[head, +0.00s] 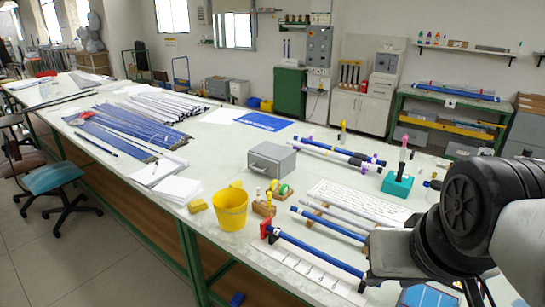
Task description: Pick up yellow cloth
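A small yellow block-like piece (197,206), which may be the folded yellow cloth, lies on the long white table (225,160) near its front edge. It is just left of a yellow bucket (229,210). My arm comes in from the right, and my gripper (388,258) is at the lower right over the table, well away from the yellow piece. Its fingertips are not clear, so I cannot tell whether it is open or holds anything.
White paper stacks (175,190) lie left of the yellow piece.

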